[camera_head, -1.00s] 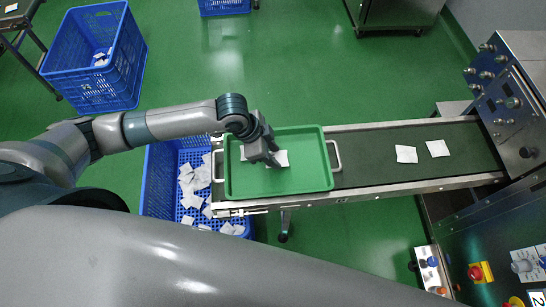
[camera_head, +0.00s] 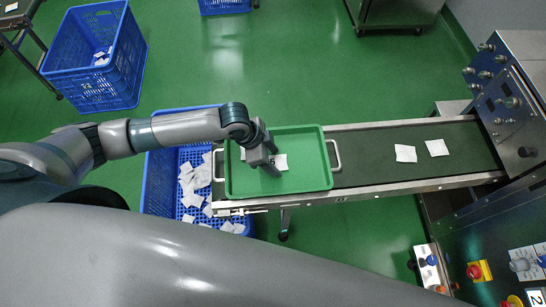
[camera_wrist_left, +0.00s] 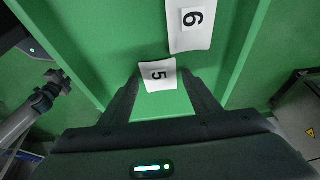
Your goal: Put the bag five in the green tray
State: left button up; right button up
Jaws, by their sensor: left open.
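The green tray (camera_head: 310,172) lies on the near-left end of the conveyor. My left gripper (camera_head: 271,167) is over the tray, pointing down into it. In the left wrist view my left gripper (camera_wrist_left: 163,88) has its fingers apart, one on each side of the white bag marked 5 (camera_wrist_left: 158,75). The fingers do not visibly pinch this bag; I cannot tell if they touch it. A white bag marked 6 (camera_wrist_left: 190,32) lies in the tray just beyond it. In the head view a white bag (camera_head: 281,161) shows beside the fingers, its number unreadable. My right gripper is out of view.
Two white bags (camera_head: 405,153) (camera_head: 437,148) lie on the conveyor belt (camera_head: 365,170) right of the tray. A blue crate (camera_head: 152,190) with many loose bags stands below the conveyor's left end. A machine with knobs (camera_head: 505,105) stands at the right. Another blue crate (camera_head: 130,70) is at upper left.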

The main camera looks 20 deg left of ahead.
pick_arm(q)
jog(key=shift+r, duration=0.15)
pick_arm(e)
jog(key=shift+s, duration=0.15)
pick_arm(q)
jog(key=shift+a+r, duration=0.1)
jog(key=shift+r, duration=0.1)
jog(key=shift+a+r, duration=0.15)
jog(key=shift+r, duration=0.2)
jog(key=b+v, duration=0.1)
jog(key=v, duration=1)
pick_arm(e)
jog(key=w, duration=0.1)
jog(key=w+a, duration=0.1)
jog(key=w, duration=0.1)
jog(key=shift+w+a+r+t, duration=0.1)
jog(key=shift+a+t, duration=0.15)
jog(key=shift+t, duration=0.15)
pick_arm(q)
jog(key=shift+s+f, duration=0.1)
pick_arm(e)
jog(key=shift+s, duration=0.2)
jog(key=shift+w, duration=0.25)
